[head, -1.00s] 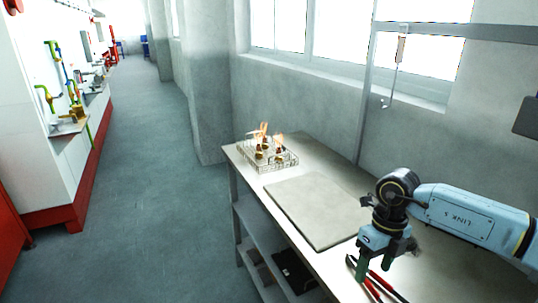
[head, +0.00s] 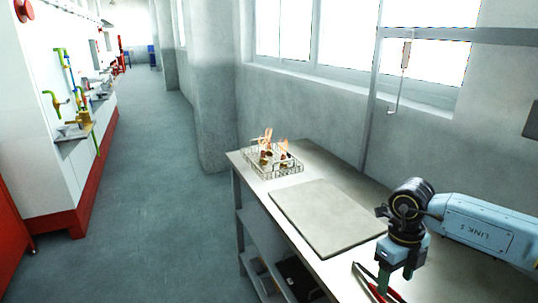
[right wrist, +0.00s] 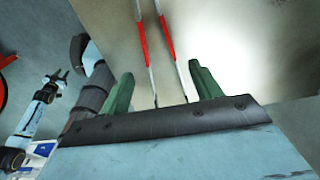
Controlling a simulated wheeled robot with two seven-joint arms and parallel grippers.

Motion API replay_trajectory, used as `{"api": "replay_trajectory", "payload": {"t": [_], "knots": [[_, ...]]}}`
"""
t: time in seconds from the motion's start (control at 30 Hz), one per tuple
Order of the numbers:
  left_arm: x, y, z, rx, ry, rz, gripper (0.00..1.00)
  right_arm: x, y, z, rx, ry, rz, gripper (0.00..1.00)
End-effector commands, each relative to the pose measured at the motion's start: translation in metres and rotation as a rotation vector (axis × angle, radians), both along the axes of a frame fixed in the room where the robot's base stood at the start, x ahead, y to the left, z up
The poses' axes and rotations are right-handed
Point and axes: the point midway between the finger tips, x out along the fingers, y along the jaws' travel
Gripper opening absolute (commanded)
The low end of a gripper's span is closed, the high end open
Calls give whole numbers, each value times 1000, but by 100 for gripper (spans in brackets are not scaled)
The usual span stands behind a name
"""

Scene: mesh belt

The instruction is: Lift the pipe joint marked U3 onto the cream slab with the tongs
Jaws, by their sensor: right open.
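The tongs (head: 368,283) lie on the bench with red handles, partly hidden by my right gripper (head: 396,284). In the right wrist view the tongs' two red-and-metal arms (right wrist: 168,40) run between the open green fingers of the right gripper (right wrist: 165,85), which holds nothing. The cream slab (head: 325,217) lies flat and bare mid-bench. Several brownish pipe joints (head: 266,158) sit in a wire mesh tray beyond it, with orange flame-like shapes above; the U3 mark is unreadable. My left gripper (right wrist: 57,80) shows small at the left of the right wrist view.
The wire mesh tray (head: 287,172) stands at the bench's far end. The bench (head: 320,165) runs along the wall under the windows, with a lower shelf holding dark items (head: 298,276). A hook (head: 393,105) hangs from a metal frame. The floor (head: 160,200) at left is clear.

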Motion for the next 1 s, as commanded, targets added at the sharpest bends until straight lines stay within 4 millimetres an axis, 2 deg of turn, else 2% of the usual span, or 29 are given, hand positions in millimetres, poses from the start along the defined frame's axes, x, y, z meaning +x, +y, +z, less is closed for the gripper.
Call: {"api": "replay_trajectory", "payload": {"t": [0.03, 0.1, 0.33, 0.5, 0.77, 1.0], "knots": [[0, 0, -9, 0, 0, 0, 36, -1, -1, -12, 0, 1, 0, 64], [0, 0, -17, 0, 0, 0, 36, -2, -1, -23, 0, 1, 0, 64], [0, 0, -35, 0, 0, 0, 36, -5, -2, -52, 0, 1, 0, 64], [0, 0, -39, 0, 0, 0, 36, -5, -2, -59, -1, 0, 0, 64], [0, 0, -38, 0, 0, -1, 36, -5, -3, -59, -1, 0, 0, 64], [0, 2, -38, 2, 0, -1, 36, -5, -2, -59, 0, 0, 0, 32]]}}
